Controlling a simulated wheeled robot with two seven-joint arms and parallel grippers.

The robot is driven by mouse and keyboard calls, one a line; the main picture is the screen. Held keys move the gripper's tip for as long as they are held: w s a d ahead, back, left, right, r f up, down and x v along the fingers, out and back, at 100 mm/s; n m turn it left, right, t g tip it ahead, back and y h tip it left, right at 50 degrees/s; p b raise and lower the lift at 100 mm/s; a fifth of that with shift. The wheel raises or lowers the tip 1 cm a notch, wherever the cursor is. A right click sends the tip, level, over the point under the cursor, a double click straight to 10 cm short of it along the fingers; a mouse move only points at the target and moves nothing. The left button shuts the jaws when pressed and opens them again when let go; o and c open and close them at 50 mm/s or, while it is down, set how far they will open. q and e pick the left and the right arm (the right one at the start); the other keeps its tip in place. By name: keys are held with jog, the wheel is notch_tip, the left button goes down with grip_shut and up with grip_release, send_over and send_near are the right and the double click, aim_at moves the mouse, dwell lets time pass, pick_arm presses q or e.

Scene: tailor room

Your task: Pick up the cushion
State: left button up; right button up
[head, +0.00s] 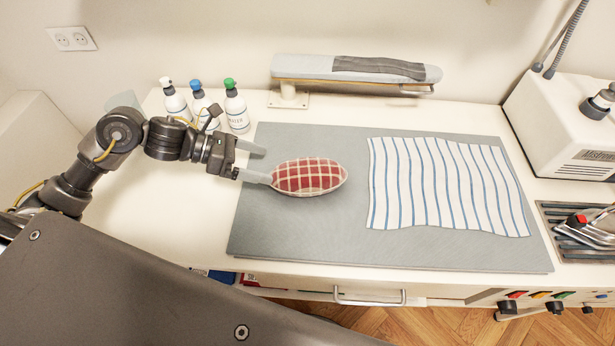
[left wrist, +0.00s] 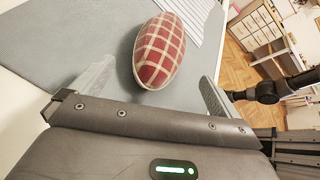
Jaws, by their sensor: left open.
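The cushion (head: 309,177) is a plump oval with a red and cream check. It lies on the grey mat (head: 300,240), left of the striped cloth. My left gripper (head: 262,164) is open just left of the cushion, with its fingers pointing towards it. The near fingertip is close to the cushion's left end; I cannot tell if they touch. In the left wrist view the cushion (left wrist: 160,50) lies ahead, between the lines of the two spread fingers (left wrist: 152,88), with nothing held. My right gripper is not in view.
A blue-striped white cloth (head: 445,185) lies flat on the mat's right side. A sleeve ironing board (head: 350,70) stands at the back. A white machine (head: 565,125) and an iron (head: 590,230) are at the right.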

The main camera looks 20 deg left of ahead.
aim_at(298, 170)
pick_arm(q)
jog(key=p+x, duration=0.1)
jog(key=x, duration=0.3)
jog(key=shift+d+r, duration=0.1)
jog(key=shift+r, duration=0.1)
jog(key=shift+w+d+f, duration=0.2)
jog(key=shift+d+f, duration=0.15)
jog(key=shift+d, duration=0.05)
jog(key=shift+d+p, duration=0.15)
jog(key=shift+p, duration=0.3)
jog(key=p+x, duration=0.2)
jog(key=x, duration=0.2)
jog(key=shift+w+d+r, duration=0.1)
jog(key=shift+w+d, duration=0.05)
jog(key=shift+d, duration=0.3)
jog(key=c, duration=1.1)
jog(key=shift+w, duration=0.1)
jog(key=shift+c, duration=0.4)
